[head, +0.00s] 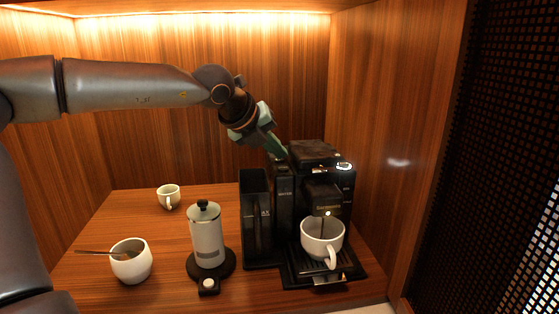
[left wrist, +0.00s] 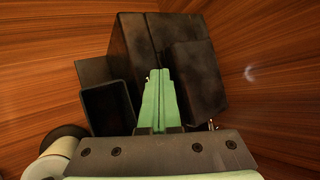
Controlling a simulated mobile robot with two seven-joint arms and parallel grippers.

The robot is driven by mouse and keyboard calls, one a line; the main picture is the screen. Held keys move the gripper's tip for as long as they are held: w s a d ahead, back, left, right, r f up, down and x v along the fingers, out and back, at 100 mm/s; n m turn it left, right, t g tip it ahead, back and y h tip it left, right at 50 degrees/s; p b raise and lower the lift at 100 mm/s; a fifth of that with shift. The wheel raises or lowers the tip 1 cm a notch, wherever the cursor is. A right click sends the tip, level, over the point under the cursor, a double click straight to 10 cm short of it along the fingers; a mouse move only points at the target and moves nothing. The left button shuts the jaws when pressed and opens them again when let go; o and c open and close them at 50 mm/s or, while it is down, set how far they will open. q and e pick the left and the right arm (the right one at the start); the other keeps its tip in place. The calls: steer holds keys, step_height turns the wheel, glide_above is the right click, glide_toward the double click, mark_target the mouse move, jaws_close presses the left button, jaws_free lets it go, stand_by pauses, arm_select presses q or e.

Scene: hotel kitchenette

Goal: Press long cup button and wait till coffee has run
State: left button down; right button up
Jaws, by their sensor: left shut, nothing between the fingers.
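The black coffee machine (head: 312,152) stands at the right of the counter, and its top shows in the left wrist view (left wrist: 190,75). A white cup (head: 310,242) stands upright on its drip tray (head: 300,278) under the spout. A thin dark line, like running coffee, shows between spout and cup. A lit ring (head: 344,166) shows at the machine's top right. My left gripper (head: 284,154) is shut and empty, its green fingertips at the machine's top left; the fingers also show in the left wrist view (left wrist: 160,85). Whether they touch it I cannot tell. My right gripper is out of view.
A white frother with a black lid (head: 207,238) stands left of the machine. A white bowl with a spoon (head: 132,264) and a small cup (head: 168,196) stand further left. Wooden walls close in the back and right side.

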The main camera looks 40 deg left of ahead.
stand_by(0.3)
arm_select(q)
steer(key=shift+r+p, duration=0.3)
steer(key=shift+r, duration=0.45)
steer(key=shift+r+p, duration=1.6)
steer(key=shift+r, duration=0.95)
